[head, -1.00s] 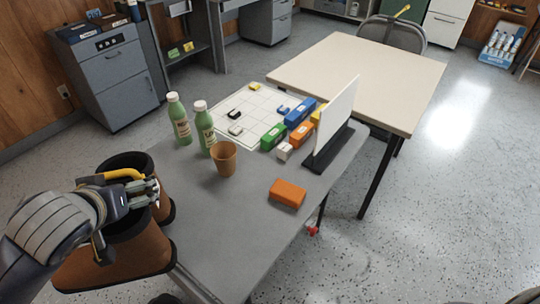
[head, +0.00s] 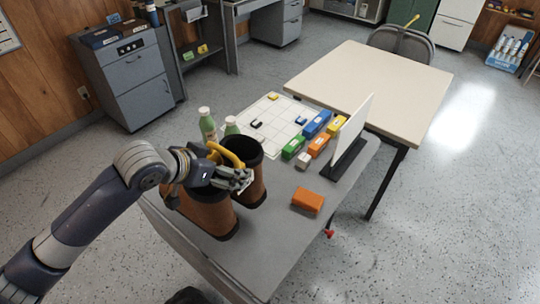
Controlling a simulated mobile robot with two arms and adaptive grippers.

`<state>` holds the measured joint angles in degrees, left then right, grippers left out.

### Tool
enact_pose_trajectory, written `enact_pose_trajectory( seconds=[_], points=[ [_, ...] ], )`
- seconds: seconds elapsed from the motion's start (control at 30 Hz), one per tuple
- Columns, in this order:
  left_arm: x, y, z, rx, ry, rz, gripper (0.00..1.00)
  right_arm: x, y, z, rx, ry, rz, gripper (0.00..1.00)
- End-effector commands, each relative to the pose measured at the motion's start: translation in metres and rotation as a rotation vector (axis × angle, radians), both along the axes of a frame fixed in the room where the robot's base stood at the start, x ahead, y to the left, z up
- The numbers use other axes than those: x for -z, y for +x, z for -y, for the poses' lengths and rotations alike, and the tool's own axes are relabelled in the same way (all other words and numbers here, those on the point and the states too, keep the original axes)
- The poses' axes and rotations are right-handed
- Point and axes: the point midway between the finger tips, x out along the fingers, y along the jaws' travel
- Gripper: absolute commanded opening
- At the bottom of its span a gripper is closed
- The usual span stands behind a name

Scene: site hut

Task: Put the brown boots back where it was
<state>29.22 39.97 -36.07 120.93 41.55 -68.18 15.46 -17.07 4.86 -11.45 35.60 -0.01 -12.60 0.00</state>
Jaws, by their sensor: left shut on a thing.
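The brown boots (head: 206,211) are a pair with dark open tops and dark soles. They are upright over the near left part of the grey table (head: 262,240). I cannot tell whether the soles touch the tabletop. My left gripper (head: 240,180) is shut on the boots at their upper part, and its fingers hide some of the tops. My left arm reaches in from the left. My right gripper is not in view.
Two green bottles (head: 207,125) stand close behind the boots. An orange block (head: 308,200) lies to their right. Coloured boxes (head: 317,123), a white grid sheet (head: 282,113) and a white upright panel (head: 354,127) are farther back. A cream table (head: 370,85) stands behind.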

Motion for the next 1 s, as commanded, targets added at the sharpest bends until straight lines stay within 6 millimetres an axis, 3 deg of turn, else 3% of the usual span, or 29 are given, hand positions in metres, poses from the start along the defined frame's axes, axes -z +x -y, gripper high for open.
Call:
enact_pose_trajectory(
  seconds=[0.03, 0.17, 0.5, 1.0],
  points=[
    [-0.009, 0.003, 0.002, 0.013, -0.003, 0.009, 0.26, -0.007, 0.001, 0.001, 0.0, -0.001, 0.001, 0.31],
    [-0.005, 0.005, 0.004, 0.035, -0.001, 0.006, 0.26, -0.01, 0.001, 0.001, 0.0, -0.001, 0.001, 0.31],
    [0.045, 0.005, 0.005, 0.04, -0.003, 0.006, 0.26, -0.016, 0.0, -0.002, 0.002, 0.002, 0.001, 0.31],
    [0.09, 0.005, 0.005, 0.039, -0.002, 0.01, 0.26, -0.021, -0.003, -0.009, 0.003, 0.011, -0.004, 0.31]
  ],
)
